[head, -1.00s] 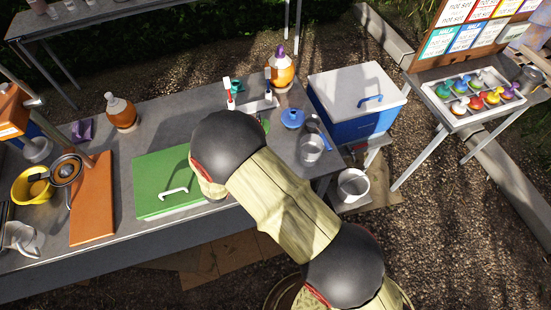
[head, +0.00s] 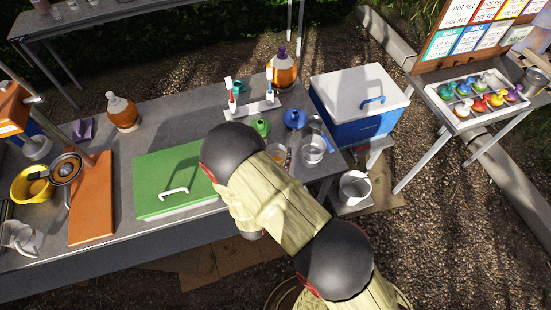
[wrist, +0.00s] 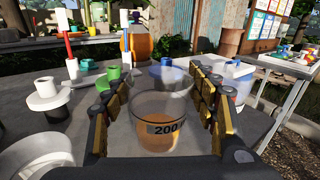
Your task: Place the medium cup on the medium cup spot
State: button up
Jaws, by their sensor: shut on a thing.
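A clear cup (wrist: 160,115) marked 200, with orange liquid in its lower part, stands upright between the fingers of my gripper (wrist: 160,100) in the wrist view. The gripper is shut on it. In the head view the cup (head: 279,153) shows beside my arm, near the right end of the grey table; my arm hides most of the gripper there. I cannot make out a marked medium cup spot in either view.
A clear container (head: 313,148), a blue funnel (head: 294,118) and a green funnel (head: 262,127) stand close by. A white rack (head: 252,107) with upright sticks is behind. A green-lidded box (head: 170,180) lies left. A blue cooler (head: 360,100) stands right of the table.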

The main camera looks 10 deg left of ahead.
jog(key=shift+f, duration=1.45)
jog(key=shift+b, duration=0.3)
jog(key=shift+f, duration=0.2)
jog(key=o, duration=1.1)
jog(key=shift+o, duration=0.4)
jog(key=shift+r, duration=0.2)
jog(key=s, duration=1.2)
jog(key=shift+a+p, duration=0.3)
jog(key=shift+p, duration=0.05)
